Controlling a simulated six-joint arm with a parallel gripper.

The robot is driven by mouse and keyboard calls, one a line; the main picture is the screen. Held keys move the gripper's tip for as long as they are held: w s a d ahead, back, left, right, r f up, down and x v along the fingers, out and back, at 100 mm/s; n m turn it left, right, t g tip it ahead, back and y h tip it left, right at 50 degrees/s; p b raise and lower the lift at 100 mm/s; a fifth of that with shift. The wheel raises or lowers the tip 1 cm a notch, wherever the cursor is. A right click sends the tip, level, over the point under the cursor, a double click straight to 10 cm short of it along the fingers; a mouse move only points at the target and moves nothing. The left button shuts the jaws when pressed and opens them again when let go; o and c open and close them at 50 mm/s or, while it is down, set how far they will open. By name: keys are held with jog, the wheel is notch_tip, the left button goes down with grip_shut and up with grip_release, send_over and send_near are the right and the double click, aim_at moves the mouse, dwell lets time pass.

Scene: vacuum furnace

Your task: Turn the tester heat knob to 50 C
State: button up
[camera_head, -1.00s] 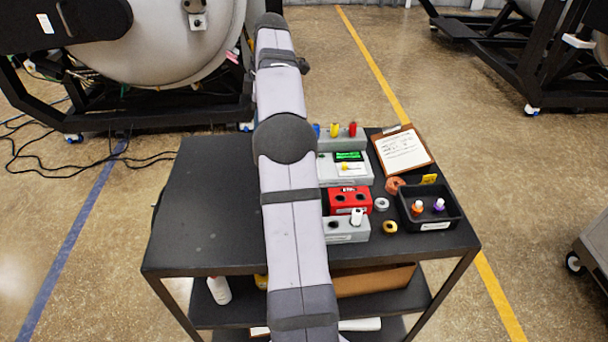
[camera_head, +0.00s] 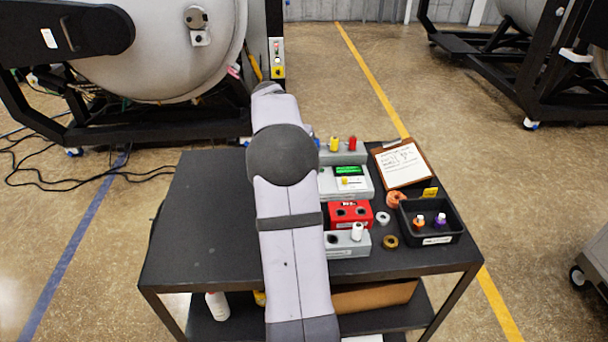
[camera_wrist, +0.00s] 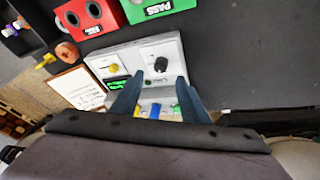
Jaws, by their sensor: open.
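The tester is a pale grey box (camera_head: 358,188) on the cart, with a lit green display (camera_head: 350,170) and a yellow knob (camera_head: 345,182); my arm hides its left part. In the wrist view the tester (camera_wrist: 134,66) shows its display (camera_wrist: 117,84), the yellow knob (camera_wrist: 114,68) and a black knob (camera_wrist: 160,64) on a white panel. I cannot read the dial marks. My gripper (camera_wrist: 160,77) is open and empty, its fingertips near the black knob, one to each side in the picture. I cannot tell whether they touch the tester.
A red FAIL box (camera_wrist: 85,13) and a green PASS box (camera_wrist: 157,8) stand beside the tester. A grey block (camera_head: 345,157) with coloured plugs is behind it. A black tray (camera_head: 433,239) and clipboard (camera_head: 402,164) lie right. The cart top (camera_head: 200,220) is clear at left.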

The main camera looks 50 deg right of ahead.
jog(key=shift+m, duration=1)
jog(key=shift+p+x, duration=1.55)
jog(key=shift+x, duration=2.1)
grip_shut()
